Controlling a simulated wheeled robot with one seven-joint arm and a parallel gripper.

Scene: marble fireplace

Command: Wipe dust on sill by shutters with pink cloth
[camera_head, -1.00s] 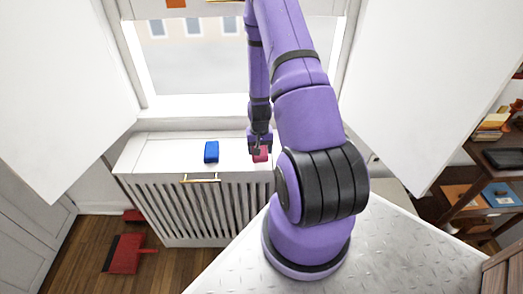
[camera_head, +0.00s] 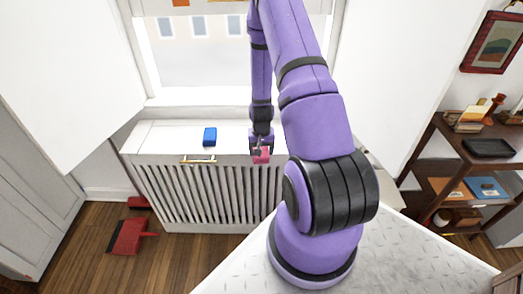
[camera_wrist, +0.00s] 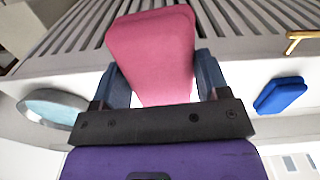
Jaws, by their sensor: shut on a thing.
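The pink cloth (camera_head: 261,156) is a thick folded pad. My gripper (camera_head: 262,147) is shut on it. In the wrist view the pink cloth (camera_wrist: 152,50) sits between the two fingers and sticks out past them. The white sill (camera_head: 170,136) is the top of a slatted cover below the window. The cloth is near the sill's front edge; I cannot tell whether it touches the sill. White shutters stand on the left (camera_head: 65,75) and right (camera_head: 385,90). I cannot make out dust; my arm hides part of the sill.
A blue sponge-like block (camera_head: 210,136) lies on the sill left of my gripper. A brass handle (camera_head: 198,160) is on the cover's front. A round pale-blue thing (camera_wrist: 52,108) shows in the wrist view. A red dustpan (camera_head: 129,237) lies on the floor. A cluttered shelf (camera_head: 470,160) stands at right.

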